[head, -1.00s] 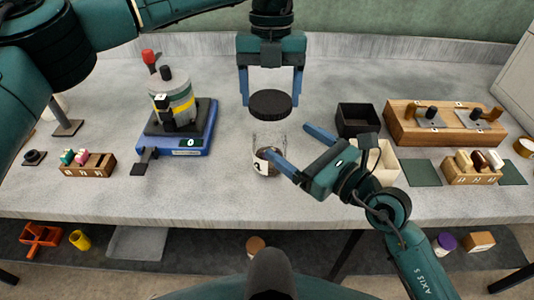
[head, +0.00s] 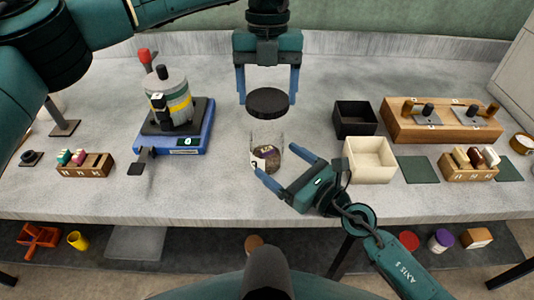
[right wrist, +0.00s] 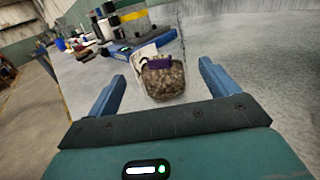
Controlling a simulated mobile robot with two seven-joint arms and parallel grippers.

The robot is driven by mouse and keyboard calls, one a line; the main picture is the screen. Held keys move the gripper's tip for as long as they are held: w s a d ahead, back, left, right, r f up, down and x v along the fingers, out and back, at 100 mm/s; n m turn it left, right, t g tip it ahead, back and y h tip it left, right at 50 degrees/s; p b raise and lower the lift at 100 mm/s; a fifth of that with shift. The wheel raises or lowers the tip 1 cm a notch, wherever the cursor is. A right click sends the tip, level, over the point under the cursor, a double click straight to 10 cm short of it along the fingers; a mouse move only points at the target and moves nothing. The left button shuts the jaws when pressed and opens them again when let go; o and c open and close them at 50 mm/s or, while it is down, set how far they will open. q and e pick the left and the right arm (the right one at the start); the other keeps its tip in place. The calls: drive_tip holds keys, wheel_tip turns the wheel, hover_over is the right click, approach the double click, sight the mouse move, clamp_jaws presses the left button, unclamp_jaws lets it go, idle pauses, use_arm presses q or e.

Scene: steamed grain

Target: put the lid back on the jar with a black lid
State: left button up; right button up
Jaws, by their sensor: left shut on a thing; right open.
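The black lid (head: 267,101) is a flat dark disc between the fingers of my left gripper (head: 267,96), which is shut on it and holds it level above the jar. The clear jar (head: 264,153) stands upright and open on the bench, with brown grain and a purple patch inside. It also shows in the right wrist view (right wrist: 163,78), ahead of the fingers. My right gripper (head: 279,163) is open, at the jar's front right, with its fingertips near the jar. I cannot tell whether they touch it.
A blue scale (head: 192,142) carrying a grey canister (head: 166,92) stands left. A black bin (head: 356,118), a cream bin (head: 369,160) and a wooden rack (head: 398,122) stand right. Small wooden blocks sit on both sides. The bench around the jar is clear.

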sight(267, 152)
drive_tip(key=shift+x, duration=2.55)
drive_tip(key=shift+c, duration=0.3)
use_arm(q)
drive_tip(key=shift+a, duration=0.1)
use_arm(e)
drive_tip(key=c, duration=1.4)
use_arm(q)
drive_tip(key=shift+f, duration=2.55)
drive_tip(key=shift+f, duration=0.85)
drive_tip(key=shift+f, duration=0.55)
